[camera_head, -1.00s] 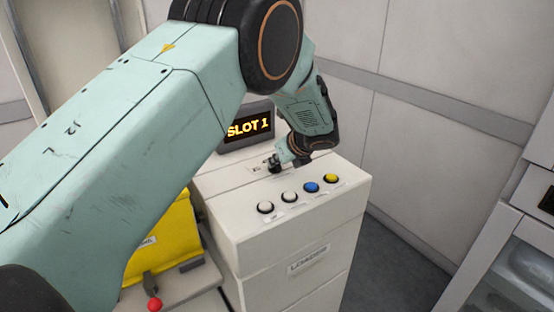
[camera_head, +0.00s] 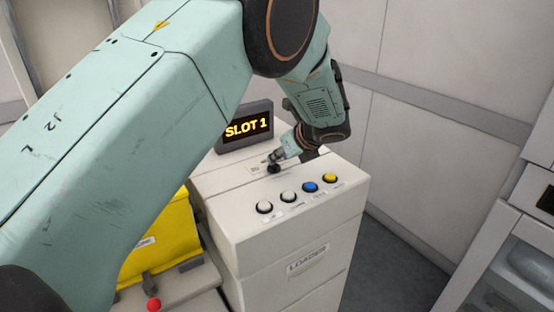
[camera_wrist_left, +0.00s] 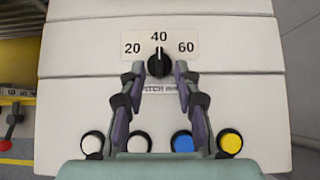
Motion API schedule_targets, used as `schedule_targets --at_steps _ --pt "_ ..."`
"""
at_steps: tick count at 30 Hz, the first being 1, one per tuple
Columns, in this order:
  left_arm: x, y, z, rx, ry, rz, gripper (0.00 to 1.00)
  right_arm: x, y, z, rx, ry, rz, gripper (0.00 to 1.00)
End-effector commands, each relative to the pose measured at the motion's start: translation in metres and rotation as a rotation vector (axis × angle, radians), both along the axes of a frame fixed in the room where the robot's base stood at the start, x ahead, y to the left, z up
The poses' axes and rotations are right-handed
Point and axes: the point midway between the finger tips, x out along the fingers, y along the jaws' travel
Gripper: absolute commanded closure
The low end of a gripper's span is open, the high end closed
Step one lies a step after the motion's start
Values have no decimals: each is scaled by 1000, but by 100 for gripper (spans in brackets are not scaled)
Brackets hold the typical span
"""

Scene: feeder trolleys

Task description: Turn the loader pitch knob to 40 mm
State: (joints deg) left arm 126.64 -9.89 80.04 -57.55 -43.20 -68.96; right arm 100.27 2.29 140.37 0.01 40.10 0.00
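The black pitch knob (camera_wrist_left: 159,63) sits on a white label plate marked 20, 40 and 60 (camera_wrist_left: 186,47). Its white pointer line points straight up at 40. My left gripper (camera_wrist_left: 160,69) is open, with one fingertip on each side of the knob and a gap on both sides. In the head view the left gripper (camera_head: 275,157) is just above the knob (camera_head: 274,169) on top of the white loader cabinet (camera_head: 256,229). My right gripper is not in view.
A display reading SLOT 1 (camera_head: 247,129) stands behind the knob. White, blue and yellow buttons (camera_head: 311,187) line the cabinet's front edge. A yellow box (camera_head: 160,244) and a red-balled lever (camera_head: 153,304) are at the left. Walls stand behind.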

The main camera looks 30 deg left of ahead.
Motion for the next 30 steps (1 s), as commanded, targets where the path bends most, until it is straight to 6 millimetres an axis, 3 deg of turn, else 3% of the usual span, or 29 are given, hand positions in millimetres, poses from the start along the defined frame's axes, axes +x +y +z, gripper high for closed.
schedule_targets --at_steps 3,9,30 --pt "-6 -12 15 2 -3 -1 68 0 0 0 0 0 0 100" --pt "-13 -22 25 1 -1 0 68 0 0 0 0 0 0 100" --pt "-14 -23 26 0 0 0 68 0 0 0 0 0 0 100"
